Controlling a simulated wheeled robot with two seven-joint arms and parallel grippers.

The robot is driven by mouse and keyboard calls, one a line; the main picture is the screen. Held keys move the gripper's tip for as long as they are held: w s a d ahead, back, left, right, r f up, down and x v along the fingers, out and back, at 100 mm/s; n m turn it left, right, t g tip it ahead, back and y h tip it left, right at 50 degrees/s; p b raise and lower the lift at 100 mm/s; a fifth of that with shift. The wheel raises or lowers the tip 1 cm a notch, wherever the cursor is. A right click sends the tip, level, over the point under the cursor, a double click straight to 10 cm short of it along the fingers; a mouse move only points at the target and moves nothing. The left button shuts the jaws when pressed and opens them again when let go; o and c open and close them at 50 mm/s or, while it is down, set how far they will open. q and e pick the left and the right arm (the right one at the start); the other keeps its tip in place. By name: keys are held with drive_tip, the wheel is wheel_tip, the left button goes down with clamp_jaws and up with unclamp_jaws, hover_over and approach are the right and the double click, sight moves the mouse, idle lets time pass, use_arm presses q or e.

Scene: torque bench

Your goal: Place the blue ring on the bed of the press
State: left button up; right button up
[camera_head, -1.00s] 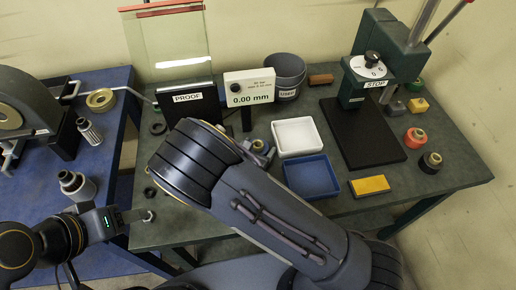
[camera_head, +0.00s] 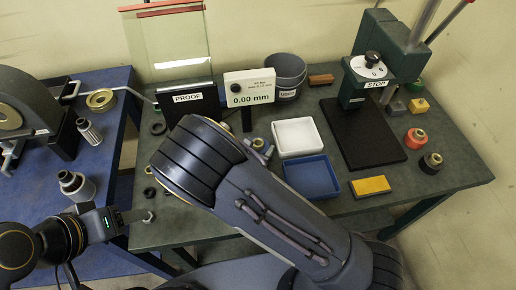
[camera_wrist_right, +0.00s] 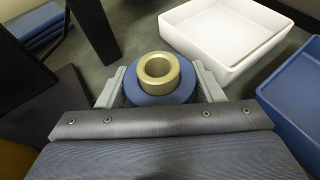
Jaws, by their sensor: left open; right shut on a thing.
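In the right wrist view, the blue ring (camera_wrist_right: 160,92) has a brass-coloured collar in its middle. My right gripper (camera_wrist_right: 160,88) is shut on it, with a grey finger on each side. In the head view my right arm hides most of that gripper and the ring. The green press (camera_head: 390,60) stands at the back right of the green bench. Its black bed (camera_head: 365,140) is bare in front, under the dial and the STOP label. My left gripper (camera_head: 148,216) is open and empty at the bench's left front edge.
A white tray (camera_head: 297,137) and a blue tray (camera_head: 333,192) lie between my right arm and the press. A yellow block (camera_head: 370,186) lies in front of the bed. Red (camera_head: 415,137) and black (camera_head: 431,163) rings stand right of it. The gauge display (camera_head: 249,88) and grey cup (camera_head: 287,70) stand behind.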

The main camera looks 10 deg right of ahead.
wheel_tip(320, 180, up, 2)
drive_tip(key=shift+r, duration=0.2)
drive_tip(key=s+d+r, duration=0.2)
drive_tip(key=s+r, duration=0.3)
drive_tip(key=s, duration=0.1)
drive_tip(key=s+d+r, duration=0.2)
drive_tip(key=s+r, duration=0.2)
drive_tip(key=s, duration=0.3)
drive_tip(key=shift+d+r, duration=0.25)
drive_tip(key=shift+r, duration=0.15)
